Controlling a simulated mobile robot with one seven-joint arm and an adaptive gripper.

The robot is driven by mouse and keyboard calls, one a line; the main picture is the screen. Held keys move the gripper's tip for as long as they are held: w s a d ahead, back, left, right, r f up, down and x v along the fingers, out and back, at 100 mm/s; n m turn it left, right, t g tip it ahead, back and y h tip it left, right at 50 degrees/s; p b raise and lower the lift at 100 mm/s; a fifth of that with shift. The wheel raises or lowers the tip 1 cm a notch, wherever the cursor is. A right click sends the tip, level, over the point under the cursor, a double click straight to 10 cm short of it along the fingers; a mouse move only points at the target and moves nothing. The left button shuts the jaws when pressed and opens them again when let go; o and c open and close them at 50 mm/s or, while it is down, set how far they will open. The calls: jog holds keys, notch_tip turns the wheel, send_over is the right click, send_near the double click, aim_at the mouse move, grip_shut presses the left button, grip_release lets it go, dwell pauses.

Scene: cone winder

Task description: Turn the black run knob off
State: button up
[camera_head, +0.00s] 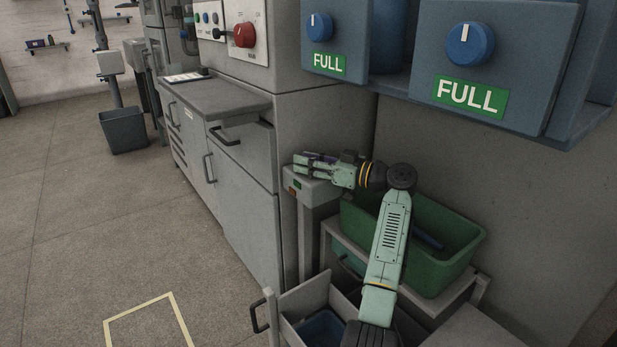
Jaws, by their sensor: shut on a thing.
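A small black knob or lever (218,34) shows on the white control panel (262,50) at the upper middle, just left of a large red knob (245,35). Its label is too small to read, so I cannot tell if it is the run knob, or its setting. My gripper (303,161) is well below and right of the panel, apart from it, over a grey post-mounted box (308,190). It is shut on a small dark purplish thing (322,156), mostly hidden by the fingers.
Two blue knobs (470,44) with green FULL labels are on blue-grey boxes at the upper right. A green bin (440,272) on a stand is beside my arm. An open drawer (305,298) is below.

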jog(key=shift+n+g+y+b, duration=0.6)
jog(key=shift+n+g, duration=0.5)
jog(key=shift+g, duration=0.5)
jog(key=shift+n+g, duration=0.6)
jog(key=shift+g, duration=0.3)
jog(key=o, duration=1.2)
jog(key=shift+c, duration=0.2)
notch_tip(320, 180, up, 10)
